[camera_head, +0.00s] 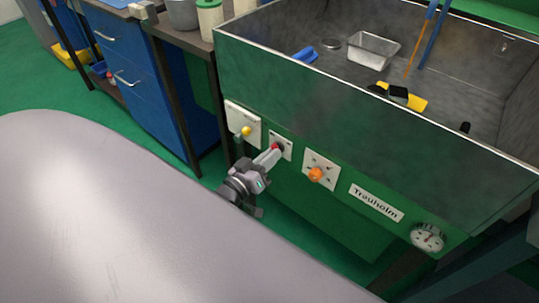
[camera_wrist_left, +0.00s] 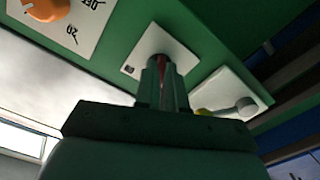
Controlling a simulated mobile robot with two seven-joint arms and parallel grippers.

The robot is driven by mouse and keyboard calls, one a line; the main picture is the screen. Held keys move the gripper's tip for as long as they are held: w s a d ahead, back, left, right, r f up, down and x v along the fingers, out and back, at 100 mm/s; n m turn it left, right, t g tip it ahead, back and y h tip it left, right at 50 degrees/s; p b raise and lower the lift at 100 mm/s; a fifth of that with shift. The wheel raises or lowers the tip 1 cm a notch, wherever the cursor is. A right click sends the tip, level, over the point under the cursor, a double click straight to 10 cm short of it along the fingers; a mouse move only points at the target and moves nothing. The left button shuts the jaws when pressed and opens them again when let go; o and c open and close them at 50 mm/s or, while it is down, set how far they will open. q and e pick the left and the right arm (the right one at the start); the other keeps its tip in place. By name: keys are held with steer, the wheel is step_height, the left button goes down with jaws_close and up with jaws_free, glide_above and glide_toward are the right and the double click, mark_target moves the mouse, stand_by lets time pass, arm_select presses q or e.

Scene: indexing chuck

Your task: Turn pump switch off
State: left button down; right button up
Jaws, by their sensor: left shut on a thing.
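On the green front panel of the sink unit, a small white plate (camera_head: 286,141) carries a red switch (camera_head: 276,147). My left gripper (camera_head: 272,154) is shut on this red switch, reaching it from the lower left. In the left wrist view my fingers (camera_wrist_left: 163,82) close on it in front of its white plate (camera_wrist_left: 140,50), and a thin red part (camera_wrist_left: 163,88) shows between them. I cannot read which switch is the pump's.
Left of the red switch is a white plate with a yellow-tipped lever (camera_head: 246,131). A label reading Trauholm (camera_head: 376,202) and a round gauge (camera_head: 428,237) sit to the right. The metal basin (camera_head: 350,95) above holds a tray (camera_head: 373,50) and brushes. Blue drawers (camera_head: 140,80) stand left.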

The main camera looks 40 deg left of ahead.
arm_select(q)
steer(key=shift+n, duration=0.5)
steer(key=c, duration=1.2)
jaws_free()
steer(key=shift+s+a+p, duration=0.15)
steer(key=shift+s+p, duration=0.1)
steer(key=shift+s, duration=1.55)
steer(key=shift+s+a+p, duration=0.1)
steer(key=shift+s+p, duration=0.1)
steer(key=shift+s, duration=1.6)
steer(key=s+d+r+m+g+p, duration=0.1)
steer(key=s+d+m+g+p, duration=0.1)
steer(key=s+d+p, duration=0.1)
steer(key=s+d+r+m+g+p, duration=0.2)
steer(key=s+d+m+g+p, duration=0.1)
steer(key=s+p, duration=0.1)
steer(key=s+d+r+m+g+h+p, duration=0.1)
steer(key=s+d+m+g+p, duration=0.1)
steer(key=s+d+p, duration=0.1)
steer(key=shift+s+d+r+m+g+p, duration=0.3)
steer(key=shift+d+r+m+p, duration=0.1)
steer(key=shift+p, duration=0.1)
